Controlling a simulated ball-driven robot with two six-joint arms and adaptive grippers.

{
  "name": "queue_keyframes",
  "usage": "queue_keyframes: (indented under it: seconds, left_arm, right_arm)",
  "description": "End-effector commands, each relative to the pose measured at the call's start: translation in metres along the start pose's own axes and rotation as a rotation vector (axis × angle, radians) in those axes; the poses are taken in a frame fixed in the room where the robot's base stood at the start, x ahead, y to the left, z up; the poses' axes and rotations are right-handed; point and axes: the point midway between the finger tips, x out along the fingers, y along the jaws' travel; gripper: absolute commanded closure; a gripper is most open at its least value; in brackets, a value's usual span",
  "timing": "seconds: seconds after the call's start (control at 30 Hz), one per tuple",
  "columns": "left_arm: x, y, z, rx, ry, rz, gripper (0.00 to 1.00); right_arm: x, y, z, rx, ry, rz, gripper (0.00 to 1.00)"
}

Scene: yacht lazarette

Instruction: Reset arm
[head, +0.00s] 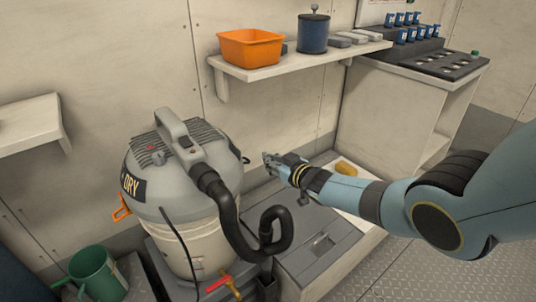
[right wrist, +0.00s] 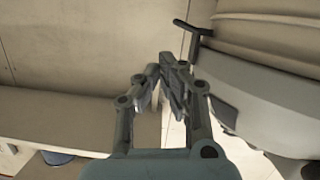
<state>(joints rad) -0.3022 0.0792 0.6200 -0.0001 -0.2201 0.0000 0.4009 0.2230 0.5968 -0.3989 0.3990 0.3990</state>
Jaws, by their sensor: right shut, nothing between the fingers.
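My right gripper (head: 270,160) reaches in from the right in the head view, on the blue arm. Its fingers are shut with nothing between them. It is near the right side of a grey wet/dry vacuum (head: 190,150) and above a low grey bench lid (head: 305,225). In the right wrist view the gripper's fingertips (right wrist: 162,72) meet close together, and the vacuum's grey body (right wrist: 265,95) fills the right side. My left gripper is not in either view.
A wall shelf (head: 300,68) holds an orange bin (head: 250,47) and a blue canister (head: 313,34). A counter (head: 435,70) with dark racks stands at the back right. A black hose (head: 235,225) curls beside the vacuum. A green bucket (head: 95,272) stands at lower left. Open floor lies at lower right.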

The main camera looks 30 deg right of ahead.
Motion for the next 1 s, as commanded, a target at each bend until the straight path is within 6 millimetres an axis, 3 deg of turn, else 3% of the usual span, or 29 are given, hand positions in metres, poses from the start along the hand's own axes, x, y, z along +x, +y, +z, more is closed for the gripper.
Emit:
queue_keyframes:
  seconds: [0.23,0.7,0.77,0.87,1.0]
  left_arm:
    - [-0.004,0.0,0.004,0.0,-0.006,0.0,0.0]
    - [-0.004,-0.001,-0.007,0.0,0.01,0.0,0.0]
    - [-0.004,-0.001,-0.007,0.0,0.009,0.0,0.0]
    - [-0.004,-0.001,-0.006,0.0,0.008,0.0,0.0]
    - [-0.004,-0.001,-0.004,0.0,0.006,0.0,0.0]
  right_arm:
    - [-0.004,0.0,-0.001,0.0,0.0,0.0,1.0]
    - [-0.008,-0.001,0.006,0.001,-0.01,-0.002,1.0]
    - [-0.016,-0.005,0.02,0.003,-0.031,-0.006,1.0]
    - [-0.044,-0.02,0.064,0.014,-0.094,-0.021,1.0]
    - [-0.109,-0.049,0.151,0.058,-0.24,-0.031,1.0]
